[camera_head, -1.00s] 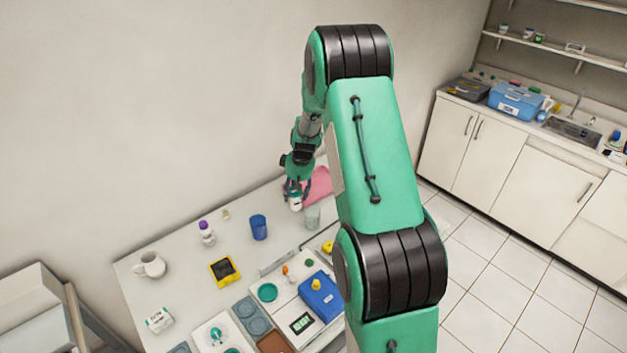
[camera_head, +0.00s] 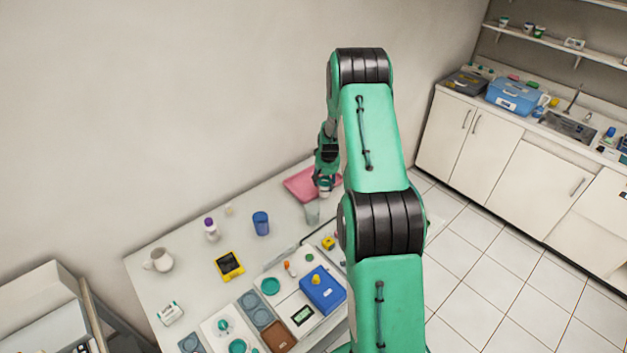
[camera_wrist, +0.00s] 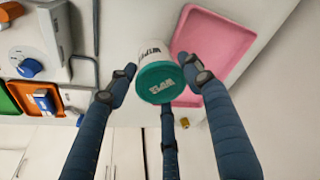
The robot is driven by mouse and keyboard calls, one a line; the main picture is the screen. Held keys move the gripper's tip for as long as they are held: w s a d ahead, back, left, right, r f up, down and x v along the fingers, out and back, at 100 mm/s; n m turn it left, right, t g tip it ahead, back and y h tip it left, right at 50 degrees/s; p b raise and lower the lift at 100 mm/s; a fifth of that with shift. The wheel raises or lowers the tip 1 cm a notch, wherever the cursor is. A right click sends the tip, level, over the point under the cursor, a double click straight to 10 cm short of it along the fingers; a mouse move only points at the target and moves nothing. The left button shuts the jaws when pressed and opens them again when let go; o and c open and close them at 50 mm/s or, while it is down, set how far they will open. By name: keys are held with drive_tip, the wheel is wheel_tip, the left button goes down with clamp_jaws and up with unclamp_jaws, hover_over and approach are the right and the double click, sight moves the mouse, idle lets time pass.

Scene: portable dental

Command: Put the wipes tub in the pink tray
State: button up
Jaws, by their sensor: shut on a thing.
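The wipes tub (camera_wrist: 161,82) is white with a green lid and lettering, seen large in the wrist view. My gripper (camera_wrist: 160,85) is shut on it, with fingers around its sides. In the head view my gripper (camera_head: 325,180) is at the far end of the table, and the tub (camera_head: 325,188) shows small below it. The pink tray (camera_head: 300,184) lies at the table's far end, partly hidden by my arm. In the wrist view the pink tray (camera_wrist: 225,40) is right behind the tub. I cannot tell how high the tub is above the tray.
A clear glass (camera_head: 312,212) stands just in front of the tray. A blue cup (camera_head: 261,223) and a purple-capped bottle (camera_head: 210,229) stand to the left. A blue box (camera_head: 323,290) and other dental items crowd the table's near part.

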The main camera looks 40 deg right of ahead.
drive_tip(key=shift+f, duration=0.25)
drive_tip(key=shift+w+d, duration=0.2)
drive_tip(key=shift+w, duration=0.15)
drive_tip(key=w+d+f+p, duration=0.1)
drive_tip(key=w+d, duration=0.7)
drive_tip(key=w, duration=0.4)
drive_tip(key=shift+w+d+f, duration=0.2)
drive_tip(key=shift+w+d, duration=0.05)
drive_tip(key=shift+d, duration=0.1)
drive_tip(key=shift+f+p, duration=0.3)
drive_tip(key=shift+f, duration=1.45)
drive_tip(key=shift+f, duration=0.15)
